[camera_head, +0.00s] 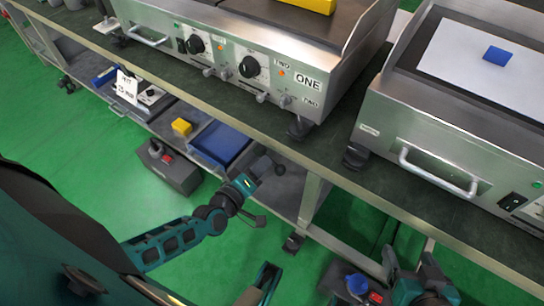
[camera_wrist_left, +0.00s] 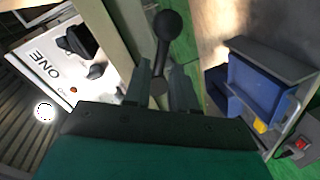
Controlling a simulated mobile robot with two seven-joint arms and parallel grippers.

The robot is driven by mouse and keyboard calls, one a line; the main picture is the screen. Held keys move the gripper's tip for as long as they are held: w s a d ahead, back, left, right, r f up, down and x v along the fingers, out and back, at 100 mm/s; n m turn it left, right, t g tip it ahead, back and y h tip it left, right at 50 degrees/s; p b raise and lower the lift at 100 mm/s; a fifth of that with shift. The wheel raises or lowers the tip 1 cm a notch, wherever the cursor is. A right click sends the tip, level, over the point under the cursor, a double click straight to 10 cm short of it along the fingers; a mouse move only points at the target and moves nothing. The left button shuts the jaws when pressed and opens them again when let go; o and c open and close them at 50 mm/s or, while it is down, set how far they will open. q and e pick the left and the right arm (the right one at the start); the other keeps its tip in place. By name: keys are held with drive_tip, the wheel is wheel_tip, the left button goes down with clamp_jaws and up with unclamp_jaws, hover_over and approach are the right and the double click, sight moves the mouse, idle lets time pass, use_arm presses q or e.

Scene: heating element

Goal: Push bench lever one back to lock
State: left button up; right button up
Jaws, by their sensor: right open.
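My left gripper (camera_head: 262,192) is in front of the bench's front edge in the head view. In the left wrist view its two fingers (camera_wrist_left: 162,88) are apart. A black lever with a ball knob (camera_wrist_left: 167,25) appears in line with the gap between them; I cannot tell whether they touch it. My right gripper (camera_head: 410,276) is open at the bottom right.
The steel griddle (camera_head: 345,75) stands on the dark bench top (camera_head: 330,150), with a second appliance (camera_head: 425,130) at the right. Green floor is free at the left.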

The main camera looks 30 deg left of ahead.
use_arm(q)
drive_tip(key=b+x, duration=0.1)
drive_tip(key=x, duration=0.5)
drive_tip(key=shift+c, duration=0.3)
clamp_jaws()
